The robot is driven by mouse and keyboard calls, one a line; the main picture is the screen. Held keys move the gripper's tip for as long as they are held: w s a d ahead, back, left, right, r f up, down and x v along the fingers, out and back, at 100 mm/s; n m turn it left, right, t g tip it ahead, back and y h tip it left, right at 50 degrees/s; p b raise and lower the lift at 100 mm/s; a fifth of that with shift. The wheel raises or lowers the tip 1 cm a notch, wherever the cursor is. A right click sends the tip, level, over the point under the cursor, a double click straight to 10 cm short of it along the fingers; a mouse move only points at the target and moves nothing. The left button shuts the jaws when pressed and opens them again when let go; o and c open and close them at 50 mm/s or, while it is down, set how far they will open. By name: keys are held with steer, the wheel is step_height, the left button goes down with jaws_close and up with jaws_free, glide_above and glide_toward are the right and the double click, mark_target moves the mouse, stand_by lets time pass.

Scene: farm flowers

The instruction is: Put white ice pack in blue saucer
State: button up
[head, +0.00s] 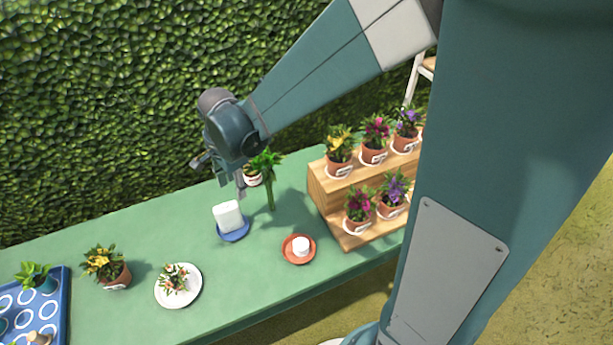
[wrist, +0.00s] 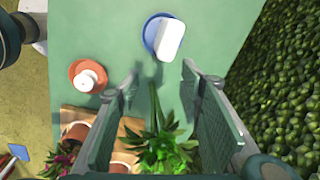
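The white ice pack (head: 227,214) stands on the blue saucer (head: 234,236) on the green table. In the wrist view the ice pack (wrist: 169,40) covers most of the blue saucer (wrist: 150,29), whose rim shows at its left. My gripper (head: 240,188) is above and behind the saucer in the head view. In the wrist view my gripper (wrist: 160,82) has its two fingers wide apart with nothing between the tips. The ice pack lies beyond the fingertips, apart from them.
A terracotta saucer (head: 299,249) with a small white object stands to the right. A green leafy plant (wrist: 165,150) is below my fingers. A wooden stepped stand (head: 320,190) holds several potted flowers. A white plate (head: 190,297) with flowers and a blue tray (head: 62,295) lie left.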

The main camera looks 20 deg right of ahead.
steer(key=s+d+r+n+t, duration=0.5)
steer(key=s+d+r+n, duration=0.9)
steer(key=s, duration=0.5)
steer(key=shift+d+r+t, duration=0.4)
steer(key=shift+d+r, duration=0.05)
steer(key=shift+r, duration=0.3)
